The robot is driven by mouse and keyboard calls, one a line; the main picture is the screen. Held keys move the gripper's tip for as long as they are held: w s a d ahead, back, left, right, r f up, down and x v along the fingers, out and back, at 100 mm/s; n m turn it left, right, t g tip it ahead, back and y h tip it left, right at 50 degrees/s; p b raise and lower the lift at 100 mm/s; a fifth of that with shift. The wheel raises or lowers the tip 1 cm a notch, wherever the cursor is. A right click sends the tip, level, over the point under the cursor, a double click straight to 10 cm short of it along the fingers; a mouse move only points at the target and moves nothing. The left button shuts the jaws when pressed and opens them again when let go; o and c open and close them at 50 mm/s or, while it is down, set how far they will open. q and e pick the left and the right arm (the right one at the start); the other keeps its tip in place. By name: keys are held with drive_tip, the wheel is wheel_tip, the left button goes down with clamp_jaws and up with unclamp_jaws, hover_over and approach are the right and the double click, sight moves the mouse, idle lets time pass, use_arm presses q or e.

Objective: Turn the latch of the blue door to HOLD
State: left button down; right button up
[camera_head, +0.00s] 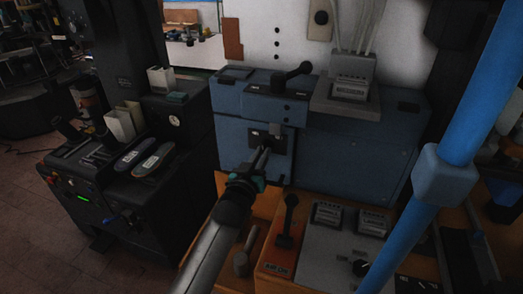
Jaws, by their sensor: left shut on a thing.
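The blue door (229,139) is a panel in the front of the blue machine housing in the middle of the view. Its latch (276,130) is a small grey piece on a dark plate on the door. My left gripper (264,154) reaches up from below to the door, its tips at the latch's lower end. It is shut on the latch, and the fingers hide part of it. I cannot read any HOLD mark or the latch's exact angle. My right gripper is not in view.
A black lever (292,75) tops the blue housing. Below, an orange-and-grey control panel (318,245) has an upright black-knobbed lever (288,215). A blue pole (463,130) crosses the right side. A dark bench (128,205) with shoe-shaped pieces stands left; floor is free at lower left.

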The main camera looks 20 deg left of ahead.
use_arm(q)
drive_tip(key=m+p, duration=0.1)
drive_tip(key=m, duration=0.9)
drive_tip(key=shift+m, duration=0.6)
drive_tip(key=c, duration=0.9)
unclamp_jaws()
drive_tip(key=shift+o, duration=0.2)
drive_tip(key=s+p, duration=0.1)
drive_tip(key=s, duration=1.4)
drive_tip(key=shift+a, duration=0.25)
drive_tip(key=shift+s, duration=0.1)
